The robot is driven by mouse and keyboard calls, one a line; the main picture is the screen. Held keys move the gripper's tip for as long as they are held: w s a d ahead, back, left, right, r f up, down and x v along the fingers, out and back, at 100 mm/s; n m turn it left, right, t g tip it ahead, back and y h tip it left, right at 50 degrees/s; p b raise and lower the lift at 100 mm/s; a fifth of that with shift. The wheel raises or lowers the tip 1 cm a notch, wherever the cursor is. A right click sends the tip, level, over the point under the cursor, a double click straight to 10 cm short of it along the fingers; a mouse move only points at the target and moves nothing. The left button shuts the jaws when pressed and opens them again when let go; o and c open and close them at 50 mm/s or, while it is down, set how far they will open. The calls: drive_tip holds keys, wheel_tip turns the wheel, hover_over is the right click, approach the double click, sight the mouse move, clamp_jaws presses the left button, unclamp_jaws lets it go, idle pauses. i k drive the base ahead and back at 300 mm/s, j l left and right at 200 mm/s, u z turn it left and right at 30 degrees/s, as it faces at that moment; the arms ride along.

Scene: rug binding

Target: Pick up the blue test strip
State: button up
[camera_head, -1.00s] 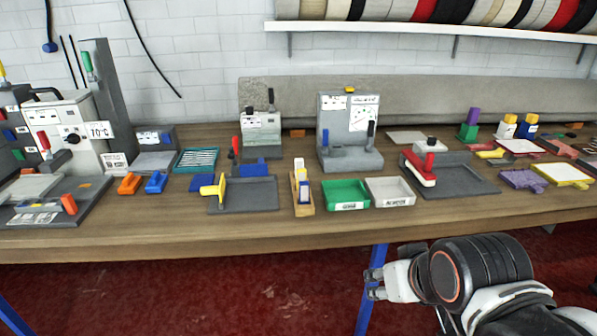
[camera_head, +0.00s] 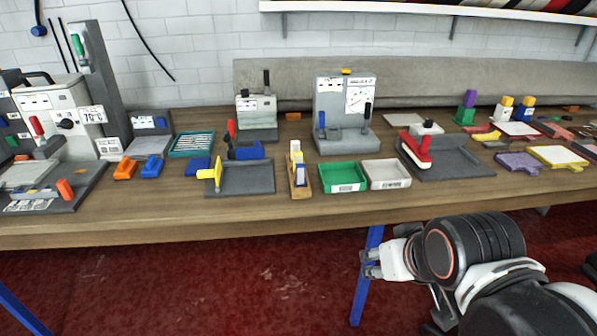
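A small wooden holder (camera_head: 308,187) stands near the front edge of the table, left of the green tray. It holds upright pieces in yellow, white and blue; the blue piece (camera_head: 300,174) may be the blue test strip, but it is too small to be sure. My gripper (camera_head: 370,265) is low on the right, in front of the table's front edge and below its top. It points left, apart from everything on the table. Its fingers are small in view; I see nothing held, and their opening is unclear.
A green tray (camera_head: 342,190) and a pale tray (camera_head: 386,186) stand right of the holder. A dark tray with a yellow handle (camera_head: 210,176) is to its left. A grey gauge stand (camera_head: 347,139) is behind. A blue table leg (camera_head: 366,290) is beside my gripper.

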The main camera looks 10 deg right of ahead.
sight(300, 169)
drive_tip(key=i+j+z, duration=0.1)
drive_tip(key=j+z, duration=0.3)
drive_tip(key=j, duration=0.15)
drive_tip(key=j+z, duration=0.35)
drive_tip(key=j, duration=0.2)
drive_tip(key=k+j+z, duration=0.1)
drive_tip(key=j+z, duration=0.3)
drive_tip(key=j, duration=0.15)
